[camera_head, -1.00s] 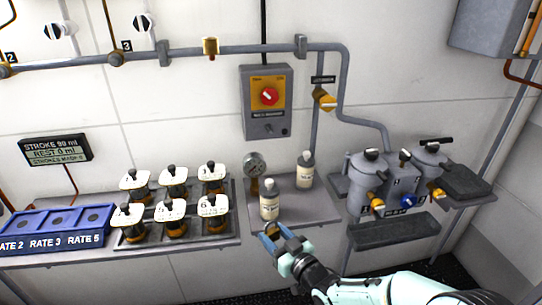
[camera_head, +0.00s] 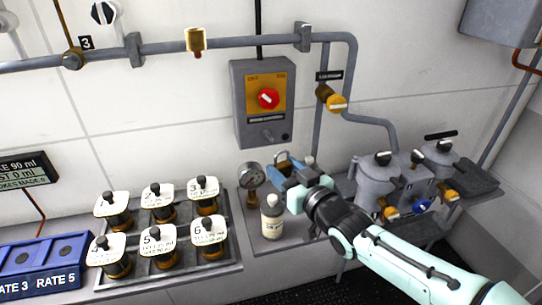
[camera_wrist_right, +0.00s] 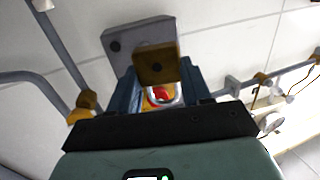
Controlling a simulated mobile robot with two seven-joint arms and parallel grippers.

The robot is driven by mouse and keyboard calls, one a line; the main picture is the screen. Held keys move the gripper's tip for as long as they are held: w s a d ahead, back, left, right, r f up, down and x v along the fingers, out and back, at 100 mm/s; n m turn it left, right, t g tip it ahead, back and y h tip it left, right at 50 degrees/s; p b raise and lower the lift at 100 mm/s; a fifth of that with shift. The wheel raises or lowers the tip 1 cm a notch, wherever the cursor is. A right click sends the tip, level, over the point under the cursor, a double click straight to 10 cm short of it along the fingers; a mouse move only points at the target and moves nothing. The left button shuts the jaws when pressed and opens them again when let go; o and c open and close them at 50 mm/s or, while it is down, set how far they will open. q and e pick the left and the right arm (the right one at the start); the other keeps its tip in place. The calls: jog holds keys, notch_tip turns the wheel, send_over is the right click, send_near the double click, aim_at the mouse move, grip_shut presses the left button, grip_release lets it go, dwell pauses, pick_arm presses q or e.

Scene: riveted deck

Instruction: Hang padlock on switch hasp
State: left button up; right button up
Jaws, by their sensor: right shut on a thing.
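The switch is a grey box (camera_head: 240,125) on the wall with a yellow plate and a red knob (camera_head: 267,98). A small grey hasp (camera_head: 268,136) stands out from its lower front. My right gripper (camera_head: 283,168) is below the box, slightly right of the hasp, and apart from it in the head view. It is shut on a padlock, whose brass body (camera_wrist_right: 157,66) and steel shackle show between the dark fingers in the right wrist view. Red and yellow show through the shackle. The fingers hide part of the padlock. My left gripper is out of view.
A pressure gauge (camera_head: 250,174) and a white bottle (camera_head: 272,217) stand close beneath and left of the gripper. A second bottle is mostly hidden behind it. A yellow-handled valve (camera_head: 334,102) and pipe are right of the switch. Several capped jars fill a tray (camera_head: 227,262) at left.

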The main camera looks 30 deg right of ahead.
jog(key=shift+w, duration=0.4)
jog(key=shift+d+r, duration=0.1)
jog(key=w+p, duration=0.1)
jog(key=w, duration=0.2)
jog(key=w+d+f+p, duration=0.1)
jog(key=w, duration=0.1)
jog(key=w+d+p, duration=0.1)
jog(key=w, duration=0.2)
jog(key=shift+w+f, duration=0.4)
jog(key=shift+f, duration=0.1)
dwell(0.4)
dwell(0.5)
jog(key=o, duration=1.2)
